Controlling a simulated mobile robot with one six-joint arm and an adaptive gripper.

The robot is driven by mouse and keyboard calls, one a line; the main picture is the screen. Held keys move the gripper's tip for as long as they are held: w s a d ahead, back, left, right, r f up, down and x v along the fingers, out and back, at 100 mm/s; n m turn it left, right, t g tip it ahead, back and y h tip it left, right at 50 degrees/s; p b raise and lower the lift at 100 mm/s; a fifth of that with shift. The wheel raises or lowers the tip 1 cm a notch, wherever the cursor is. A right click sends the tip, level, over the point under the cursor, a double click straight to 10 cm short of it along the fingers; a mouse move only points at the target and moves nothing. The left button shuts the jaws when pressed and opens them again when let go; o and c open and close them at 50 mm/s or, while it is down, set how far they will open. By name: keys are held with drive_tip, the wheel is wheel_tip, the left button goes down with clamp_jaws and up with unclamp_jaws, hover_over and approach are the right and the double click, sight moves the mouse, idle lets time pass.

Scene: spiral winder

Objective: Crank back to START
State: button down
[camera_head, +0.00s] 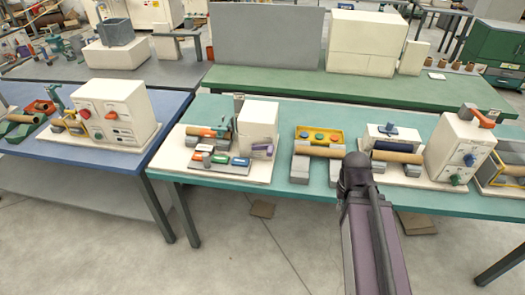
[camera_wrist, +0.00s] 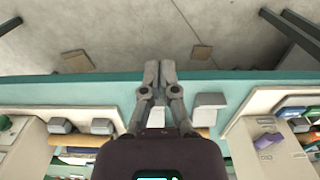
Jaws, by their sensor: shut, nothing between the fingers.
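A white cabinet (camera_head: 459,148) with blue and green knobs stands toward the right of the teal table. A grey arm with an orange handle (camera_head: 477,115), which looks like a crank, sits on its top. A brown roll (camera_head: 397,157) lies on grey supports left of the cabinet. No START mark is readable. My gripper (camera_wrist: 160,68) has its fingers together and empty, near the table's front edge in the wrist view. In the head view my arm reaches toward the middle of the table and the fingertips cannot be made out. The gripper is well apart from the crank.
The teal table (camera_head: 283,193) also bears a yellow tray (camera_head: 341,136) with a brown roll before it, and a white machine (camera_head: 258,125) further left. A blue table (camera_head: 118,166) with another white cabinet (camera_head: 114,112) stands at left.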

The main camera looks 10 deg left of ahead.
drive_tip(key=c, duration=1.4)
unclamp_jaws()
drive_tip(key=c, duration=0.7)
unclamp_jaws()
drive_tip(key=shift+w+f, duration=0.1)
drive_tip(key=shift+f, duration=0.05)
drive_tip(key=shift+o, duration=1.3)
drive_tip(key=shift+w+f+h+b, duration=0.15)
drive_tip(key=shift+f+h+b, duration=0.15)
drive_tip(key=shift+b, duration=0.15)
drive_tip(key=w+a+f+t+h+b, duration=0.4)
drive_tip(key=w+a+t+h+b, duration=0.25)
drive_tip(key=w+t+b, duration=0.4)
drive_tip(key=w+a+r+n+t+y+b, duration=0.1)
drive_tip(key=w+a+n+t+y+b, duration=0.1)
drive_tip(key=a+n+t+y+b, duration=0.4)
drive_tip(key=a+n+t+b, duration=0.1)
drive_tip(key=a+b, duration=0.4)
drive_tip(key=a, duration=0.8)
drive_tip(key=shift+a, duration=0.4)
drive_tip(key=shift+w+t+y, duration=0.2)
drive_tip(key=shift+t+y, duration=0.05)
